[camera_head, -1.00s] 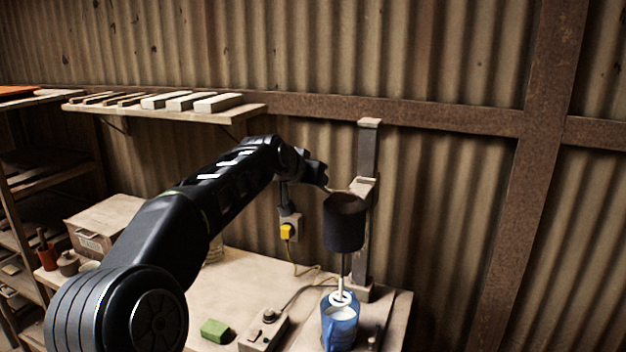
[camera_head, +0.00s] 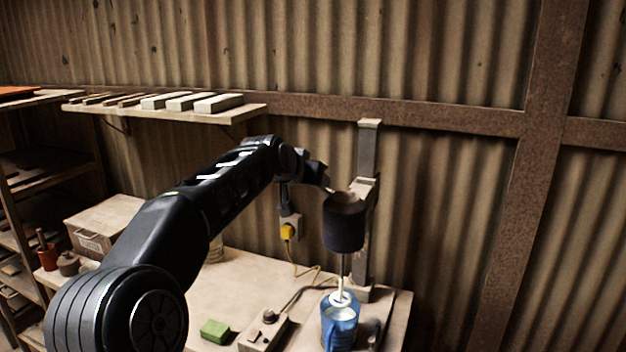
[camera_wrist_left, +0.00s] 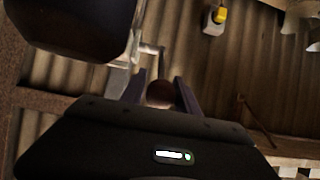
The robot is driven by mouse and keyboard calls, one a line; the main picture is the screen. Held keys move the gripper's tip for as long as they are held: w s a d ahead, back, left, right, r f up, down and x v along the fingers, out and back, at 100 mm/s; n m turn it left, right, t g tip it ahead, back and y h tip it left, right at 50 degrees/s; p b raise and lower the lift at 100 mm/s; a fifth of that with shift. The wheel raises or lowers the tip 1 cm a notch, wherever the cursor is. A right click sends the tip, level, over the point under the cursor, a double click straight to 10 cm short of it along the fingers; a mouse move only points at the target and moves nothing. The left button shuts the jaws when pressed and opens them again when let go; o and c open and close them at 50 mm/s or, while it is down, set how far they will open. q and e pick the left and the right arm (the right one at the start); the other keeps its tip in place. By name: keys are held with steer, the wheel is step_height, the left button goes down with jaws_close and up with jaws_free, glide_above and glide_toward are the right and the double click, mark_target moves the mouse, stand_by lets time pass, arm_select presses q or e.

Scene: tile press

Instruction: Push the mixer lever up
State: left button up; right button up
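The mixer (camera_head: 344,222) has a dark cylindrical head on a grey upright post at the right end of the bench. Its stirring rod hangs down into a blue jug (camera_head: 340,326). In the left wrist view the mixer head (camera_wrist_left: 82,25) is at the upper left. A thin bent metal lever (camera_wrist_left: 151,48) ends in a dark reddish round knob (camera_wrist_left: 160,94). My left gripper (camera_wrist_left: 161,88) has the knob between its two fingers, and the knob fills the gap. In the head view my left gripper (camera_head: 326,178) is just left of the mixer head's top. My right gripper is not visible.
A control box (camera_head: 262,332) and a green block (camera_head: 214,331) lie on the bench (camera_head: 235,285). A socket with a yellow plug (camera_head: 288,231) is on the wall below my forearm. A shelf (camera_head: 170,112) with pale blocks is behind my arm.

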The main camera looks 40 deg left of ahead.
arm_select(q)
steer(key=b+v, duration=0.2)
steer(key=v, duration=0.5)
steer(key=shift+s+r, duration=0.2)
steer(key=shift+s, duration=0.1)
steer(key=shift+d, duration=0.1)
